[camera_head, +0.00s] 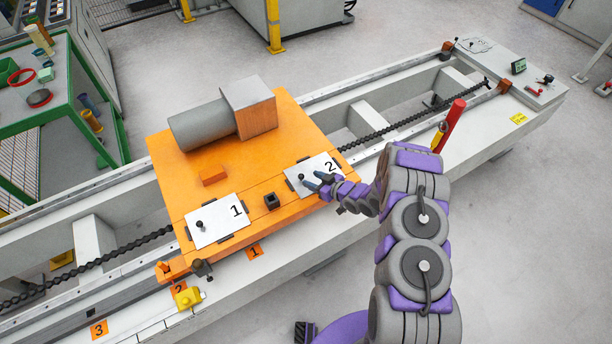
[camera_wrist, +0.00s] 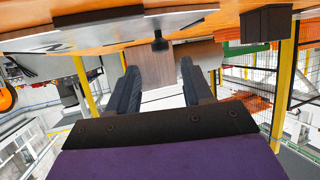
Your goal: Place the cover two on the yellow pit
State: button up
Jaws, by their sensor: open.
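Cover two, a white plate marked 2 (camera_head: 313,164) with a small dark knob, lies on the right part of the orange carriage top. In the wrist view, the plate (camera_wrist: 110,36) spans the top edge, with its black knob (camera_wrist: 160,43) pointing down in the picture. My gripper (camera_head: 313,181) is open, right at the plate's near edge, beside the knob. In the wrist view, the fingers of my gripper (camera_wrist: 160,78) are apart with nothing held between them; the knob appears just beyond the gap. I cannot make out a clear yellow pit.
A second white plate marked 1 (camera_head: 215,222) lies left on the orange carriage (camera_head: 190,185). A grey cylinder (camera_head: 203,124) and block stand behind. A yellow knobbed block (camera_head: 187,298) sits at the near rail. A red-yellow post (camera_head: 448,126) rises right of the carriage, near my arm.

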jog(key=s+d+r+m+g+h+p, duration=0.1)
jog(key=s+d+r+m+h, duration=0.2)
jog(key=d+r+h, duration=1.1)
jog(key=s+d+r+m+g+y, duration=0.1)
jog(key=s+d+r, duration=0.25)
jog(key=r, duration=0.25)
jog(key=s+d+r+m+g+y, duration=0.1)
jog(key=s+d+r+y, duration=0.2)
jog(key=r, duration=0.4)
jog(key=s+a+r+m+g, duration=0.1)
jog(key=s+r, duration=0.3)
jog(key=s, duration=0.8)
jog(key=s+a+r+m+g, duration=0.2)
jog(key=s+r+g, duration=0.1)
jog(key=s, duration=1)
jog(key=s+a+r+m+g, duration=0.2)
jog(key=s+r, duration=0.4)
jog(key=s, duration=0.6)
jog(key=shift+s+a+g, duration=0.15)
jog(key=shift+s+g, duration=0.15)
jog(key=shift+g, duration=0.3)
jog(key=shift+r, duration=0.1)
